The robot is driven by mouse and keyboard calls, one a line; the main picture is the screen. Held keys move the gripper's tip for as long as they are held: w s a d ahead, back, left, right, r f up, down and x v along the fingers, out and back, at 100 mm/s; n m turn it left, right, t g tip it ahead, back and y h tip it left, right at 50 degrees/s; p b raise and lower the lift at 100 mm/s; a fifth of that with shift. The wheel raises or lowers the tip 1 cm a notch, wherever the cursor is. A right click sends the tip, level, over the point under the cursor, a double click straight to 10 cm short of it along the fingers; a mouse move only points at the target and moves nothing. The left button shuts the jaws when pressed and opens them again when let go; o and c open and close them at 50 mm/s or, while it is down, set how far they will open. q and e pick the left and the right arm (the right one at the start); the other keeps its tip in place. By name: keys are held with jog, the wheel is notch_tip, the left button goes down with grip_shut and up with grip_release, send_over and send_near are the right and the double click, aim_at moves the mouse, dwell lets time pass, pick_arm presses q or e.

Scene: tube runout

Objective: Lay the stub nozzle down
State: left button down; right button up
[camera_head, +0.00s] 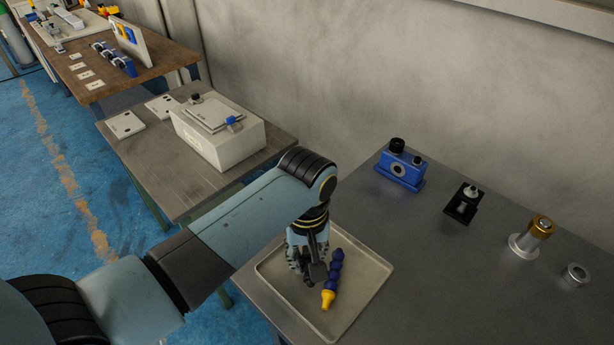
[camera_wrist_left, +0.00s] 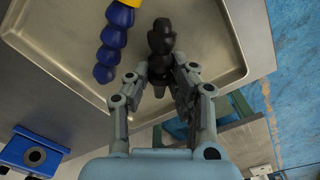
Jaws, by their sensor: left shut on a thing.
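My left gripper (camera_head: 312,268) is over the tray (camera_head: 373,285) on the grey table. It also shows in the left wrist view (camera_wrist_left: 162,78), shut on a short black jointed piece, which I take for the stub nozzle (camera_wrist_left: 161,38). The piece sticks out past the fingertips, over or in the tray; whether it touches the tray floor I cannot tell. In the head view the gripper hides most of it. A blue segmented hose with a yellow tip (camera_head: 335,268) lies in the tray beside the gripper, and shows in the wrist view (camera_wrist_left: 112,40). My right gripper is not in view.
On the same table stand a blue block with a black knob (camera_head: 401,168), a small black holder (camera_head: 462,205), a brass-topped cylinder (camera_head: 533,235) and a metal ring (camera_head: 575,275). A white box (camera_head: 225,142) stands on the neighbouring table. The tray's right part is free.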

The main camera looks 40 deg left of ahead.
pick_arm(q)
jog(key=shift+f, duration=0.55)
jog(key=c, duration=1)
grip_release()
jog(key=shift+o, duration=0.2)
jog(key=o, duration=0.5)
